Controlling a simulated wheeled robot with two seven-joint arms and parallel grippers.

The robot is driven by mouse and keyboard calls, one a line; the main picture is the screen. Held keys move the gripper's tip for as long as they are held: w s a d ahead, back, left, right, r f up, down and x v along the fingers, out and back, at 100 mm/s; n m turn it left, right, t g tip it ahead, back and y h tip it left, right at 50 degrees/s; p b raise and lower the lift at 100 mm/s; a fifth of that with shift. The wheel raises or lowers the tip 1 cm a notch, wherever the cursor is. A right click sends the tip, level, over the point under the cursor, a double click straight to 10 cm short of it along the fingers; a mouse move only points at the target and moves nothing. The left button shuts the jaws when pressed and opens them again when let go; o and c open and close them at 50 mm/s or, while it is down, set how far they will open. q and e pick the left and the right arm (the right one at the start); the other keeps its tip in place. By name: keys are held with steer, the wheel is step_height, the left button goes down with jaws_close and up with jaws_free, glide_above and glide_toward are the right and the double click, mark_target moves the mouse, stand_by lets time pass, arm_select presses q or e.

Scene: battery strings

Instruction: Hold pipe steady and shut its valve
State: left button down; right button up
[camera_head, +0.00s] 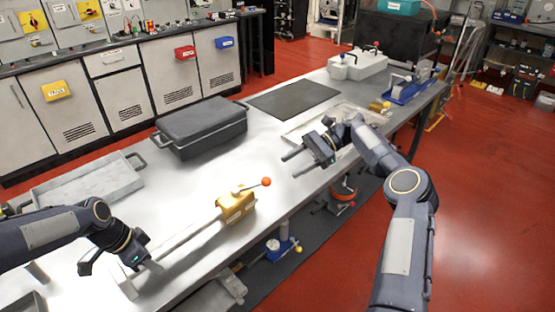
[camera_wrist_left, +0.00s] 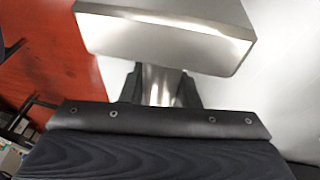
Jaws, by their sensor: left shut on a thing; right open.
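A grey metal pipe (camera_head: 190,234) lies along the near part of the workbench. It runs from a pale end block (camera_head: 124,283) to a yellow valve body (camera_head: 236,207). The valve's lever (camera_head: 255,185) sticks out to the right and ends in an orange ball (camera_head: 266,182). My left gripper (camera_head: 152,264) is shut on the pipe close to the end block. In the left wrist view the pipe (camera_wrist_left: 160,86) sits between the fingers, with the metal end block (camera_wrist_left: 165,38) beyond. My right gripper (camera_head: 290,166) is open and empty, above the bench to the right of the ball, apart from it.
A dark grey case (camera_head: 202,127) and a shallow metal tray (camera_head: 88,184) stand on the workbench (camera_head: 270,135) behind the pipe. A dark mat (camera_head: 293,99) lies farther back. A clear tray (camera_head: 310,124) lies behind my right gripper. The bench's front edge runs close to the valve.

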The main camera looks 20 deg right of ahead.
steer(key=shift+v, duration=1.1)
arm_select(q)
steer(key=c, duration=1)
jaws_free()
